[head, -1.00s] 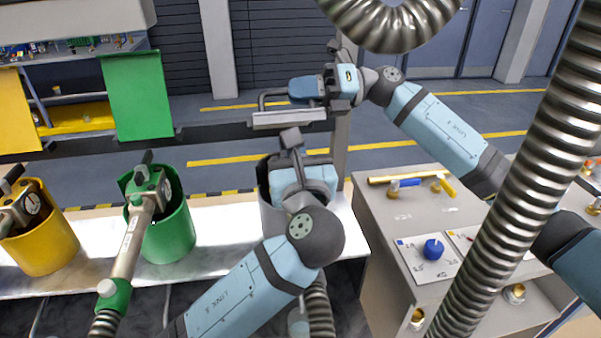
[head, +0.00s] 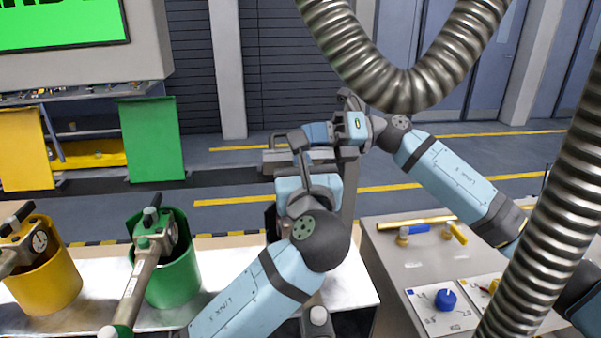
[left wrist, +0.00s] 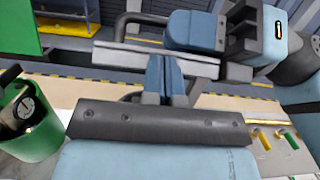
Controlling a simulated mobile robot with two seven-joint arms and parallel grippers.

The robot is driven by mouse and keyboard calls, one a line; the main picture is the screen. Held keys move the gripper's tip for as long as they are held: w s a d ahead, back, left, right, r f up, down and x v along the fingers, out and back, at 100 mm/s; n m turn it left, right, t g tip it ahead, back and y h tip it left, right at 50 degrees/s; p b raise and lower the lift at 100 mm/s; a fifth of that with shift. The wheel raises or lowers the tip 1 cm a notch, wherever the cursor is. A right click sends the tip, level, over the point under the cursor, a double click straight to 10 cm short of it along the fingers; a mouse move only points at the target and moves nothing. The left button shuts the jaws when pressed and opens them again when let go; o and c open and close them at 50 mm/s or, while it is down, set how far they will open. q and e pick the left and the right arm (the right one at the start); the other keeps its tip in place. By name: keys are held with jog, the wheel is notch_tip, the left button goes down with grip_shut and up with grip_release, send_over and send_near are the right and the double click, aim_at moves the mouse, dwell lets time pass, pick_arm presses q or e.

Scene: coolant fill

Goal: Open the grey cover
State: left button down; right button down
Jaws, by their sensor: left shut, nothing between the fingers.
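The grey cover (head: 274,162) shows as a narrow pale plate at the middle of the head view; it also shows in the left wrist view (left wrist: 112,56), with a bar handle (left wrist: 133,18) above it. My left gripper (head: 300,137) is shut and empty, in front of the cover; its blue fingertips (left wrist: 164,66) overlap the plate in the left wrist view, and I cannot tell whether they touch. My right gripper (head: 308,133) reaches in from the right, its blue fingers (left wrist: 192,30) at the handle; whether they close on the bar is hidden.
A yellow panel (head: 22,150) and a green panel (head: 150,138) hang at the back left. A yellow bin (head: 48,285) and a green bin (head: 175,275) stand on the bench. A grey table (head: 385,258) is at right. Ribbed hoses (head: 425,90) hang in front.

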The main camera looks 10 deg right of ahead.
pick_arm(q)
jog(key=shift+w+a+r, duration=0.1)
jog(key=shift+r, duration=0.05)
pick_arm(e)
jog(key=shift+s+a+f+g, duration=0.15)
jog(key=shift+s+f+g, duration=0.15)
jog(key=shift+g, duration=0.1)
jog(key=c, duration=1.3)
grip_release()
jog(key=shift+o, duration=0.7)
jog(key=shift+s, duration=0.2)
pick_arm(q)
jog(key=shift+s+r, duration=0.1)
jog(key=shift+s, duration=0.15)
